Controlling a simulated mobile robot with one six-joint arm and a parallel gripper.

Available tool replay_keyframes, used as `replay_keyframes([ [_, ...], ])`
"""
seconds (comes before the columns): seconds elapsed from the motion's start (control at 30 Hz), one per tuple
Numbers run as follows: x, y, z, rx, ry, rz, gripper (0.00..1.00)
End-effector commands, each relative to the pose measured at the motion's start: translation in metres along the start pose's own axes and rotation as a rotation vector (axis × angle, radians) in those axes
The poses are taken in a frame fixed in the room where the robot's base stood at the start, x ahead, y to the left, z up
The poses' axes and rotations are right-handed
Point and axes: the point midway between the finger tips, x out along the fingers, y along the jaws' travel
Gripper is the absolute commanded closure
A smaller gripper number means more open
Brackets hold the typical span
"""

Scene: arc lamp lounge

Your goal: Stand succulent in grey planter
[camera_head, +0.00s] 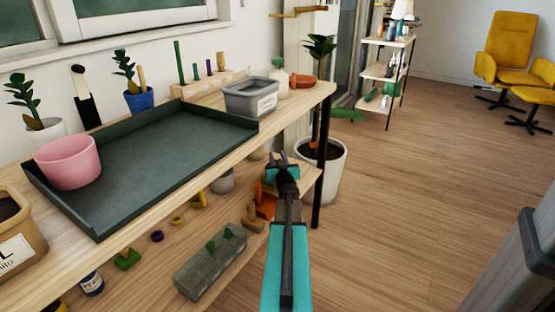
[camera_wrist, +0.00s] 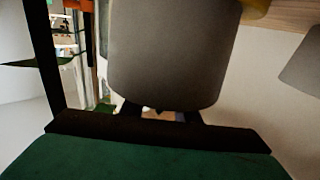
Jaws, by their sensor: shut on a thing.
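My gripper (camera_head: 284,160) is by the right end of the bench, just below the top's edge. In the wrist view a large, smooth grey pot-like thing (camera_wrist: 170,50) fills the middle, close to the camera, and my jaws are shut on it. It hides most of the fingers, and no leaves show on it. A grey tub with a white label (camera_head: 250,97) stands on the bench top beyond the tray. A long grey trough (camera_head: 205,268) with small green plants is on the lower shelf. I cannot tell which is the grey planter. The succulent is not clearly visible.
A dark tray (camera_head: 165,140) with a pink pot (camera_head: 68,163) on its near left part covers much of the bench top. A black bench leg (camera_head: 322,170) and a large white plant pot (camera_head: 330,165) are right of my gripper. Open floor lies farther right.

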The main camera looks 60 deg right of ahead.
Motion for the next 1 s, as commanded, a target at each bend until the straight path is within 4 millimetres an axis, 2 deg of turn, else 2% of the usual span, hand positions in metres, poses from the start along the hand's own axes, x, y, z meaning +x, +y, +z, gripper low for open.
replay_keyframes([
  [0.27,0.000,0.000,0.003,0.000,0.000,0.000,0.96],
  [0.3,0.000,0.000,0.003,0.000,0.000,0.000,0.67],
  [0.4,0.000,0.000,0.002,0.000,0.000,0.000,0.53],
  [0.8,0.000,0.001,-0.001,0.000,0.001,0.001,0.53],
  [1.0,-0.011,0.001,-0.001,0.000,-0.001,0.001,0.53],
])
